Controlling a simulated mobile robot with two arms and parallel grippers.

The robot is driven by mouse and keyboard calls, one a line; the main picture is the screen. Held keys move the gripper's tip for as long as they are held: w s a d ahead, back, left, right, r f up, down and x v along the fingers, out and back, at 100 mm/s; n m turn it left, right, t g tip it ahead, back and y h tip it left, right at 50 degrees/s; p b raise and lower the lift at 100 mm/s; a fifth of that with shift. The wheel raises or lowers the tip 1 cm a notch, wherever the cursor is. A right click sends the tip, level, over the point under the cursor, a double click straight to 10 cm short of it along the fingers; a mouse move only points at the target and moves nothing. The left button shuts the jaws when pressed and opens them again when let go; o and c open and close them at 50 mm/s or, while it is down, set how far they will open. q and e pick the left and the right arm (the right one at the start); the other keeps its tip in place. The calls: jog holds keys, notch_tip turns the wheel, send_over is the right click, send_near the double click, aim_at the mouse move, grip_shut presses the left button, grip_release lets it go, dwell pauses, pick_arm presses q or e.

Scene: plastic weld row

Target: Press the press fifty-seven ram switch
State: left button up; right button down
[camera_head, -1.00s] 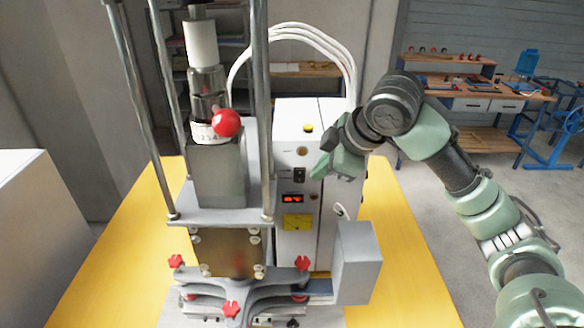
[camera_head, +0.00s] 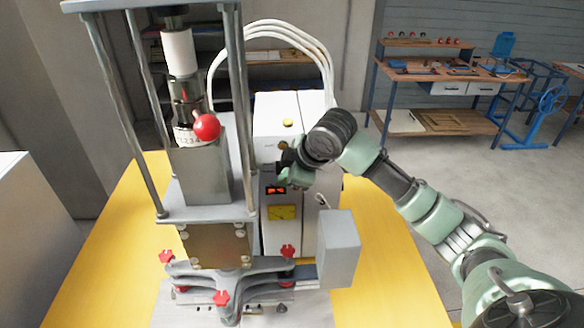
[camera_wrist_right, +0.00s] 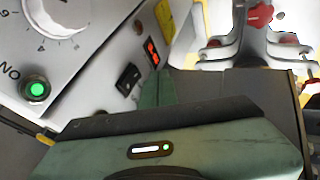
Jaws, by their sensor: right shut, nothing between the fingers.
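The press (camera_head: 205,175) is a grey frame with steel columns and a red ball knob, standing on a yellow table. Beside it is a white control box (camera_head: 290,112). Its black rocker switch (camera_wrist_right: 127,79) shows in the right wrist view, next to a red lit display (camera_wrist_right: 152,53). In the head view my gripper mostly hides the switch. My right gripper (camera_head: 283,178) is shut and empty, close in front of the panel. Its green fingers (camera_wrist_right: 158,88) reach in beside the switch; I cannot tell whether they touch the panel. My left gripper is out of view.
A green lit button (camera_wrist_right: 37,90) and a round dial sit on the box beyond the switch. A yellow label (camera_head: 282,212) is below the display. A grey box (camera_head: 338,248) juts out below my right arm. White hoses arch behind. A workbench (camera_head: 455,70) stands far back right.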

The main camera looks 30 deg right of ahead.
aim_at(281, 169)
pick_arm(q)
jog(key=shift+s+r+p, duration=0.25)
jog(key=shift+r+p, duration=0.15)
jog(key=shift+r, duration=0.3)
pick_arm(e)
jog(key=shift+w+d+f, duration=0.1)
jog(key=shift+w+d, duration=0.2)
jog(key=shift+w, duration=0.3)
jog(key=shift+w+d, duration=0.3)
jog(key=shift+w, duration=0.25)
